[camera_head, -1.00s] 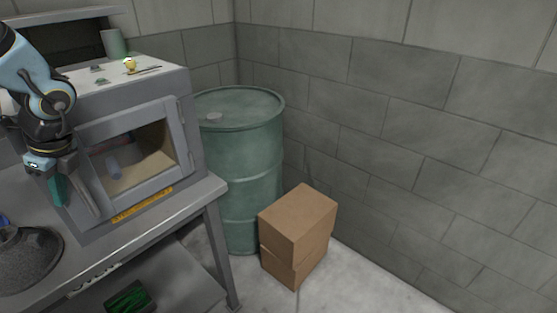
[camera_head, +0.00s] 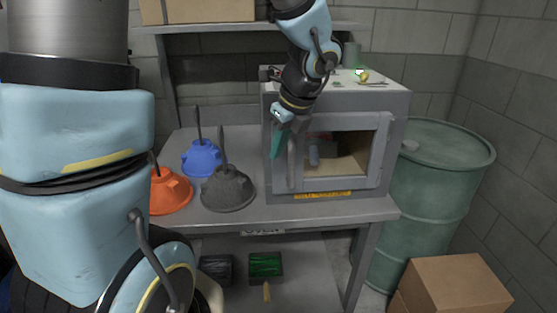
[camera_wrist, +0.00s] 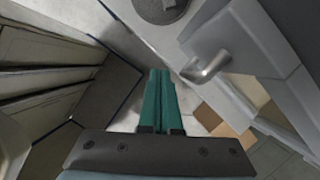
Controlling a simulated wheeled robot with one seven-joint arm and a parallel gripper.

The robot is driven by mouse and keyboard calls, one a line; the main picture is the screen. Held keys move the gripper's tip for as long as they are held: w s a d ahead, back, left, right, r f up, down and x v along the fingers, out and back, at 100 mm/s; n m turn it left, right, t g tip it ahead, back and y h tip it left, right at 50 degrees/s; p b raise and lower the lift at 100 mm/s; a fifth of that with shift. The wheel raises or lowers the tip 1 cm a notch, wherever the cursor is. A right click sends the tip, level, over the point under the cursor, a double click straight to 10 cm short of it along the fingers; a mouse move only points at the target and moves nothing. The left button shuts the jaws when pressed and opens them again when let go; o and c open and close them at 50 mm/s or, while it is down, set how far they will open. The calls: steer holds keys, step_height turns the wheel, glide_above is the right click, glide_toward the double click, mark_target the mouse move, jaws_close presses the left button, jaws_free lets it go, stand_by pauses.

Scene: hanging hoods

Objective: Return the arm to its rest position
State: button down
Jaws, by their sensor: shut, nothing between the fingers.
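My gripper (camera_head: 277,141) has teal fingers and hangs pointing down in front of the left side of the grey oven-like box. In the wrist view the two teal fingers (camera_wrist: 158,98) lie together, shut and empty. The grey box (camera_head: 383,101) stands on the table, and its windowed door (camera_head: 338,122) appears closed. My arm reaches in from the upper middle, with a large part of it filling the left of the head view. In the wrist view a metal handle (camera_wrist: 208,68) shows to the right of the fingers, apart from them.
The table (camera_head: 300,212) carries orange (camera_head: 170,192), blue (camera_head: 201,158) and dark grey (camera_head: 228,189) hoods left of the box. A green drum (camera_head: 432,185) and cardboard boxes (camera_head: 455,283) stand to the right. A shelf (camera_head: 215,29) runs above. A green-topped item (camera_head: 265,265) lies on the lower shelf.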

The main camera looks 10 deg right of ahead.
steer(key=s+a+f+n+g+h, duration=0.1)
steer(key=a+f+n, duration=0.1)
steer(key=a+n, duration=0.7)
steer(key=s+a+f+n+g+h+b, duration=0.1)
steer(key=a+f+n, duration=0.2)
steer(key=a+n, duration=0.6)
steer(key=n, duration=1)
steer(key=shift+s+a+f+n+h, duration=0.2)
steer(key=shift+s+n+h, duration=0.1)
steer(key=shift+s+n, duration=0.1)
steer(key=c, duration=1.5)
jaws_free()
